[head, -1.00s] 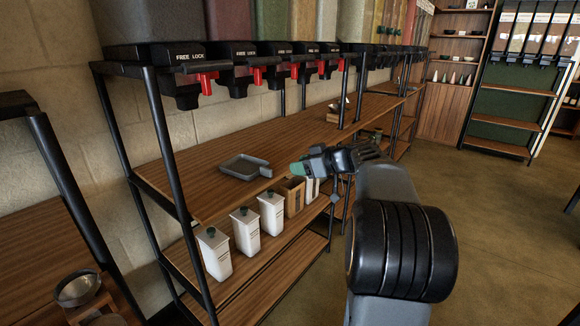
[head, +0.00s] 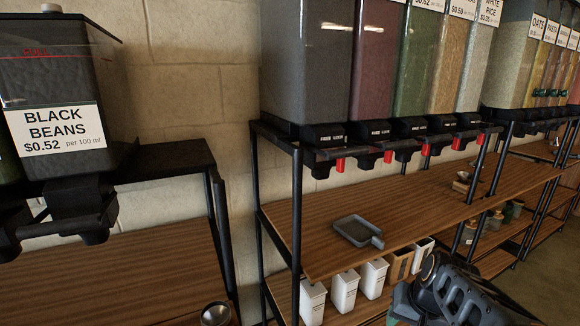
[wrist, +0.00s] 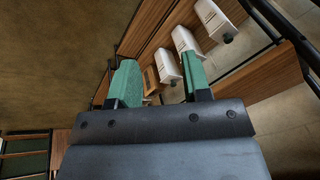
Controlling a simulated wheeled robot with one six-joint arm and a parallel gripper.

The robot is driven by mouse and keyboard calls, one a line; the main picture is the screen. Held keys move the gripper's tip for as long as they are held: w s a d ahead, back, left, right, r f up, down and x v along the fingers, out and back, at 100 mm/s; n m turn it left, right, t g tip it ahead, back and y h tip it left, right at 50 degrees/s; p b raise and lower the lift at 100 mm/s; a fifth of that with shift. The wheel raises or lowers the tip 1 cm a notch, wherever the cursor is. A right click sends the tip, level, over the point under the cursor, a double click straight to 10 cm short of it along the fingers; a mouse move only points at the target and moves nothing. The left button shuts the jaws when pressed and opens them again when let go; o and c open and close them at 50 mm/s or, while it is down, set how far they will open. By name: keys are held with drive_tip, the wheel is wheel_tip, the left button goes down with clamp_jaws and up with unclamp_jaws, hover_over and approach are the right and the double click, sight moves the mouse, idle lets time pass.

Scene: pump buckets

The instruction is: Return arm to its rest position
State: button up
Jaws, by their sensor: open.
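My arm shows only in part at the bottom right of the head view, with a green part of my gripper (head: 402,304) low in front of the shelf. In the wrist view my gripper (wrist: 160,80) has two green fingers spread apart, with nothing held between them. Beyond the fingers, white containers (wrist: 172,66) stand on a wooden shelf, apart from the gripper as far as I can tell. The lower end of the gripper is cut off or hidden in the head view.
A grey tray (head: 357,231) lies on the upper wooden shelf (head: 430,205). White bins (head: 344,290) and a wooden bin (head: 400,264) stand below. Dispensers with red levers (head: 388,157) hang above. A black beans dispenser (head: 60,90) is at left, with a metal bowl (head: 215,313) low down.

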drive_tip(key=s+a+r+n+p, duration=0.2)
drive_tip(key=s+a+r+p, duration=0.1)
drive_tip(key=a+r+p, duration=0.1)
drive_tip(key=s+a+r+n+h+p, duration=0.1)
drive_tip(key=s+a+r+n+p, duration=0.1)
drive_tip(key=r+p, duration=0.3)
wheel_tip(320, 180, up, 4)
drive_tip(key=shift+s+a+f+p, duration=0.1)
drive_tip(key=shift+s+a+p, duration=0.4)
drive_tip(key=shift+a, duration=0.35)
